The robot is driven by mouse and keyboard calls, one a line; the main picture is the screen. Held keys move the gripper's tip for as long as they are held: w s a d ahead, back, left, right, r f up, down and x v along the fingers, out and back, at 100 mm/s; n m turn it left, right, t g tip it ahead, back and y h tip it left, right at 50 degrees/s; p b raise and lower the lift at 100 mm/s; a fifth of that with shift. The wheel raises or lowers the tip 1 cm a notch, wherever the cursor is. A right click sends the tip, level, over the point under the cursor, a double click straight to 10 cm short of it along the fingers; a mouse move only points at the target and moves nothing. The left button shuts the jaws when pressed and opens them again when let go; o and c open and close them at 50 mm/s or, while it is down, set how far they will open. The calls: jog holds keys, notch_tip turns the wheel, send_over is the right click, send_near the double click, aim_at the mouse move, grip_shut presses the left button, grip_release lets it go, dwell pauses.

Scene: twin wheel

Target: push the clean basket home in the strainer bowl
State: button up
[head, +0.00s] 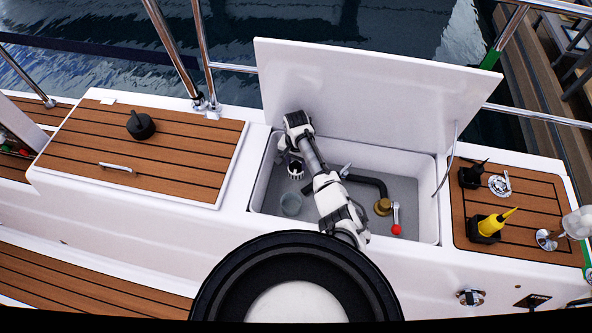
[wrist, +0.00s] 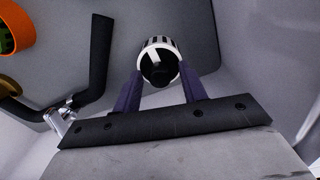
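The white ribbed basket (head: 295,171) is at my gripper's tip in the left part of the open locker. In the wrist view the basket (wrist: 158,62) sits between my gripper's two purple fingers (wrist: 160,82), which touch its sides. Its end shows dark with a white bar across. My gripper (head: 293,160) looks shut on it. The bowl does not show in the wrist view. I cannot tell whether the basket is straight above it.
The raised white lid (head: 355,95) stands behind; the locker walls are close on the left.

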jog(key=c, duration=0.8)
jog(key=shift+r+p, duration=2)
jog(key=shift+p, duration=0.1)
jog(key=shift+c, duration=0.2)
